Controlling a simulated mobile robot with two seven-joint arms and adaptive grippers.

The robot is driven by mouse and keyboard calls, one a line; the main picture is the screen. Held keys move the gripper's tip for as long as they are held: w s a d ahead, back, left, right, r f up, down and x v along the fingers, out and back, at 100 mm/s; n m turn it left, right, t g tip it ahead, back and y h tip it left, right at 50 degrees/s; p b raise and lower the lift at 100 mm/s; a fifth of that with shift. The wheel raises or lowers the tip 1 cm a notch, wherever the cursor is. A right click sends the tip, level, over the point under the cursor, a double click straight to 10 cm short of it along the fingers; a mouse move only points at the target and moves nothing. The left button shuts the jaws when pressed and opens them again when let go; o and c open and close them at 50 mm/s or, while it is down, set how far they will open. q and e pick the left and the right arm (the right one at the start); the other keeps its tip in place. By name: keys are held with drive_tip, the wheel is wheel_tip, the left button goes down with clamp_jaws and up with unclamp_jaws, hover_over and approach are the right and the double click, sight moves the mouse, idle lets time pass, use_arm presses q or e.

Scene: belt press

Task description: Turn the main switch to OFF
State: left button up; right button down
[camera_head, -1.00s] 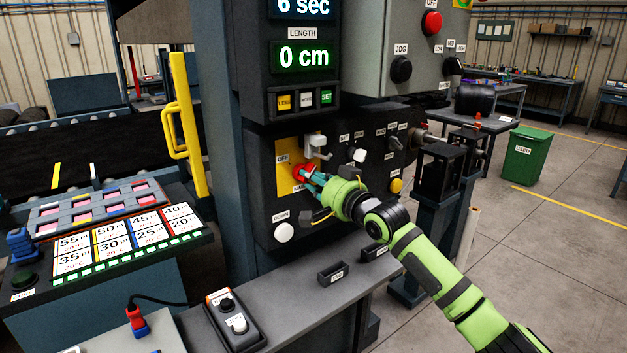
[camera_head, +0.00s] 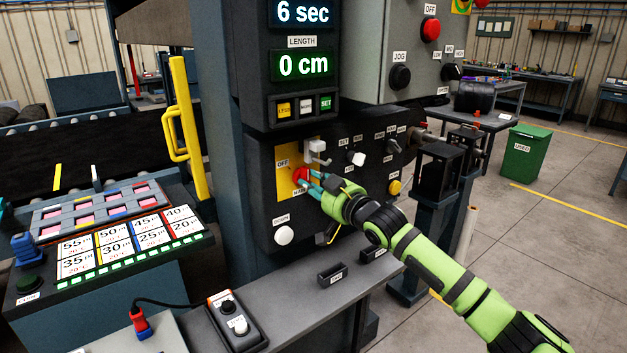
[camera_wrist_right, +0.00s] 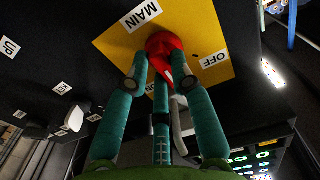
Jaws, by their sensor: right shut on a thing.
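The main switch is a red knob (camera_head: 299,175) on a yellow plate (camera_head: 284,158) low on the dark machine panel. The plate carries an OFF label, and the right wrist view shows MAIN and OFF labels beside the red knob (camera_wrist_right: 165,45). My right gripper (camera_head: 311,180) reaches in from the right, with its teal fingers shut on the knob. In the right wrist view its fingertips (camera_wrist_right: 160,72) close around the knob, hiding part of it. My left gripper is not in view.
A grey hasp-like fitting (camera_head: 316,150) sticks out just above the knob. A white push button (camera_head: 283,235) is below, and a white selector knob (camera_head: 356,158) is to the right. A grey ledge (camera_head: 300,310) runs below the panel.

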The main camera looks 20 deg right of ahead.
drive_tip(key=shift+r+n+p, duration=0.15)
drive_tip(key=shift+n+p, duration=0.7)
drive_tip(key=shift+n, duration=1.35)
drive_tip(key=shift+r+n+p, duration=0.1)
drive_tip(key=shift+n+p, duration=0.75)
drive_tip(key=shift+n, duration=1.35)
drive_tip(key=c, duration=1.1)
unclamp_jaws()
drive_tip(key=shift+o, duration=0.2)
drive_tip(key=shift+s+f, duration=0.1)
drive_tip(key=shift+s, duration=0.05)
drive_tip(key=v, duration=1.1)
drive_tip(key=shift+s, duration=0.4)
